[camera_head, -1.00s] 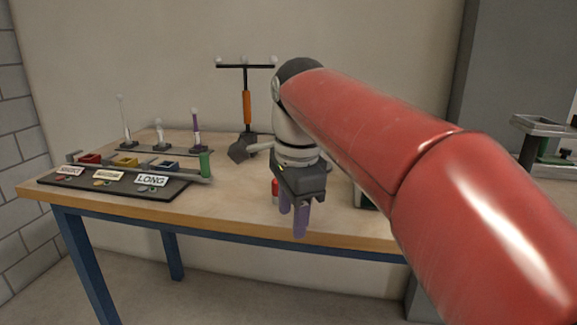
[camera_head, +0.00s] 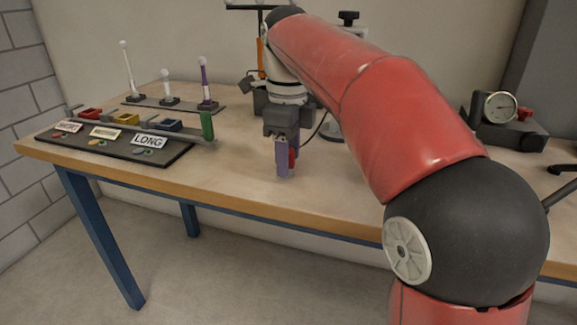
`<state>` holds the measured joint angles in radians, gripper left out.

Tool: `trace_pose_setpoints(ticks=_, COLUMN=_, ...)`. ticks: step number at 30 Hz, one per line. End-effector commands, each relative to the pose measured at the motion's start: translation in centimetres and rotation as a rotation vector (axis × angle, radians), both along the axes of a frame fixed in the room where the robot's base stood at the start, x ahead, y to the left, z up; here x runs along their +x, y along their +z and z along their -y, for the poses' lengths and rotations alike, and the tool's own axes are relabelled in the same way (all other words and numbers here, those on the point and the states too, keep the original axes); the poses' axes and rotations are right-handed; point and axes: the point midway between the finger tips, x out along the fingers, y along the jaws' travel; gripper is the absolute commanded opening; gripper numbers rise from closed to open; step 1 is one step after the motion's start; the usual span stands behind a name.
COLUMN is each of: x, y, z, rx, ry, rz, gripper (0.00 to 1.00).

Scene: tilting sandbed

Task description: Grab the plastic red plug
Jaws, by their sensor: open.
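The red plug (camera_head: 292,158) stands on the wooden table (camera_head: 240,205) near the middle, partly hidden by my gripper. My gripper (camera_head: 284,172) points straight down at the table, with its purple fingers right at the plug. One finger covers the plug's left side in this view. The fingers are open. I cannot tell whether the plug is between the fingers or just behind them, or whether they touch it.
A black sorting board (camera_head: 120,150) with label cards and red, yellow and blue bins lies at left. Behind it is a rack (camera_head: 172,104) with several white-tipped pins. A dial gauge device (camera_head: 503,120) stands at right. The table's front edge is clear.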

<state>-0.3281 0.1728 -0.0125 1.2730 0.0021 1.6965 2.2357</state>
Motion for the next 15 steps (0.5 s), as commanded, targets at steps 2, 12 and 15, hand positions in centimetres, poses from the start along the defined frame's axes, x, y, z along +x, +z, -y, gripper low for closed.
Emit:
trace_pose_setpoints(ticks=2, x=-0.04, y=-0.98, z=0.01, rx=0.000, ry=0.000, rz=0.000, gripper=0.48)
trace_pose_setpoints(ticks=12, x=0.01, y=-1.32, z=0.00, rx=0.001, ry=0.001, rz=0.001, gripper=0.42)
trace_pose_setpoints(ticks=15, x=0.01, y=-1.32, z=0.00, rx=0.000, ry=0.001, rz=0.001, gripper=0.29)
